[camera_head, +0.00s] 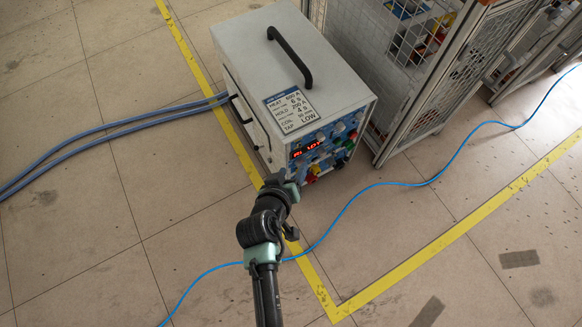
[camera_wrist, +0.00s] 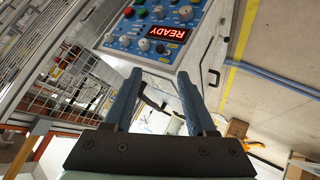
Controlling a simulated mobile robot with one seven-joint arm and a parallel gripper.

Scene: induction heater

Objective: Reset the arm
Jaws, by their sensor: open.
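The induction heater (camera_head: 285,75) is a grey-white box with a black top handle and a blue control panel (camera_head: 325,145) on its front. Knobs and coloured buttons surround the display. My arm reaches up from the bottom of the head view, its end in front of the panel's lower left. My gripper (camera_wrist: 158,76) is open and empty, its two blue fingers apart, pointing toward the panel. No contact with the panel is clear. The fingers are hard to make out in the head view.
A metal mesh cage (camera_head: 400,75) stands close to the heater's right. A blue cable (camera_head: 365,192) crosses the floor beside my arm. Thick grey-blue hoses (camera_head: 110,125) run left from the heater. Yellow tape (camera_head: 440,245) marks the floor. The left floor is mostly clear.

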